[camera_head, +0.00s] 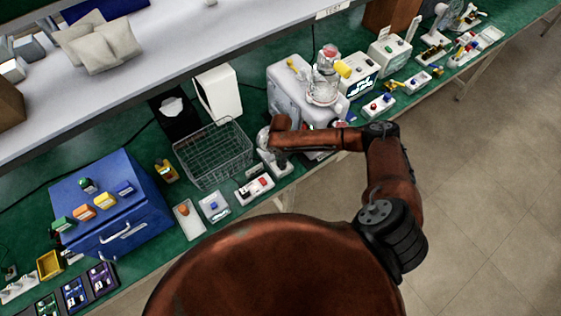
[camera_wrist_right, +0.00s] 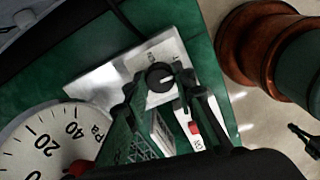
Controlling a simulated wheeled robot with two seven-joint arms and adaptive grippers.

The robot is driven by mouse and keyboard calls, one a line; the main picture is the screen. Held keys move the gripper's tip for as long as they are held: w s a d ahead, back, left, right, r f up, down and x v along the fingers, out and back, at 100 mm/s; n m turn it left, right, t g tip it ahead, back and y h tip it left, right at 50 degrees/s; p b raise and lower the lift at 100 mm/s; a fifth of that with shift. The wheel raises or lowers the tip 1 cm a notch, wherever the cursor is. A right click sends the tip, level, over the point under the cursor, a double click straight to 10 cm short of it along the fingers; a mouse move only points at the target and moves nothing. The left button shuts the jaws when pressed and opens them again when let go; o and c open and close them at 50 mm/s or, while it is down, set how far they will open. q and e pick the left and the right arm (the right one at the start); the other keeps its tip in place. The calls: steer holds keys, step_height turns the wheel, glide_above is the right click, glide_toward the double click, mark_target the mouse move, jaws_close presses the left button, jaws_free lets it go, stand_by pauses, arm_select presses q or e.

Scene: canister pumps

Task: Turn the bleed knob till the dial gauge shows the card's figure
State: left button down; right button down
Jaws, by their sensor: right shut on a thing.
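The dial gauge (camera_wrist_right: 45,140) fills the lower left of the right wrist view, cut by the frame's edge. Its white face shows the figures 20 and 40 and part of a unit; I cannot make out the needle or a reading. The black bleed knob (camera_wrist_right: 160,77) has a pale mark and sits on a light panel. My right gripper (camera_wrist_right: 162,88) is shut on the bleed knob, its dark fingers on both sides. In the head view my right gripper (camera_head: 272,150) is at the bench's front, right of the wire basket. I cannot read the card's figure. My left gripper is out of view.
A wire basket (camera_head: 213,153) stands close left of my right gripper. A white box with a red button (camera_head: 254,188) lies in front. A large pale machine with a glass canister (camera_head: 325,90) stands behind and right. A blue cabinet (camera_head: 110,205) is farther left.

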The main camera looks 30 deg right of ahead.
steer(key=m+p, duration=0.2)
steer(key=shift+r+p, duration=0.2)
steer(key=shift+p, duration=0.1)
steer(key=m+p, duration=0.2)
steer(key=m, duration=0.1)
steer(key=m+p, duration=0.3)
steer(key=shift+m, duration=0.3)
steer(key=m+p, duration=0.3)
steer(key=shift+m, duration=0.3)
steer(key=m+p, duration=0.1)
steer(key=m, duration=0.2)
steer(key=shift+f+p, duration=0.1)
steer(key=shift+p, duration=0.3)
steer(key=shift+m+p, duration=0.35)
steer(key=shift+m, duration=1.35)
